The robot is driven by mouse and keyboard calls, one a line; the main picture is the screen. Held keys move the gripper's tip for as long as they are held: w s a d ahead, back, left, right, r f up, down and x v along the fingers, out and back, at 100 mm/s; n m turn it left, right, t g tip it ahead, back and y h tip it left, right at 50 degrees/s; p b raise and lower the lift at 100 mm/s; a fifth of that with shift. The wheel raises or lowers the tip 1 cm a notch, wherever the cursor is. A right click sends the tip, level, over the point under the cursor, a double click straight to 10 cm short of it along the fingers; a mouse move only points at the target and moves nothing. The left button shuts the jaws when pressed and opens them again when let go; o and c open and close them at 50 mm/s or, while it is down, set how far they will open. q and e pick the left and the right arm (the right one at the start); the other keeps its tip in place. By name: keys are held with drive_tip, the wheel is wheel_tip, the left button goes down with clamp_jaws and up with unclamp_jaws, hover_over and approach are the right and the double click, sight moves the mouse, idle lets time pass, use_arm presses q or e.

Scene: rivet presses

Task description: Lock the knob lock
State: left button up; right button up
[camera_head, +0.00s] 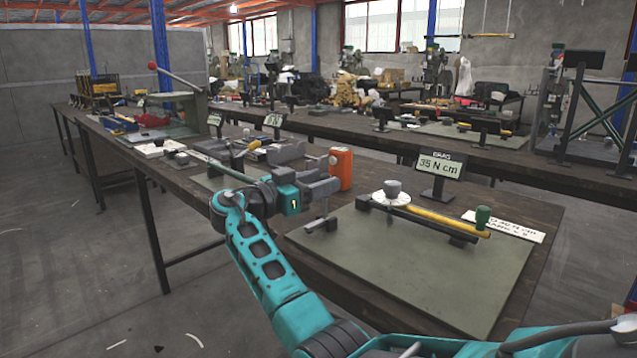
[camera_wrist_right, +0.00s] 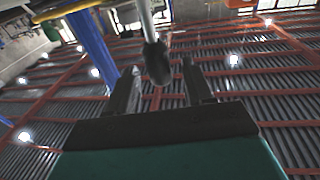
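My right gripper (camera_head: 331,181) is over the near bench, its arm coming in from the lower right. In the right wrist view its two dark fingers stand apart (camera_wrist_right: 162,74), with no object clamped. A dark rounded knob (camera_wrist_right: 157,63) on a pale rod (camera_wrist_right: 147,22) shows between the fingertips; contact cannot be told. I cannot match this knob to a thing in the head view. A small metal lever fixture (camera_head: 320,223) stands just below the gripper. A grey knob (camera_head: 393,187) on a white disc is farther right. My left gripper is out of view.
An orange-red box (camera_head: 341,169) stands right behind the gripper. A yellow rod (camera_head: 433,217), a green handle (camera_head: 482,217) and a "35 N cm" display (camera_head: 440,167) are to the right. A red-knobbed lever press (camera_head: 178,80) stands at far left.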

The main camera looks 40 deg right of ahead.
drive_tip(key=a, duration=1.2)
drive_tip(key=shift+w+a+f, duration=0.35)
drive_tip(key=shift+w+a, duration=0.05)
drive_tip(key=shift+w, duration=0.05)
drive_tip(key=shift+a, duration=0.1)
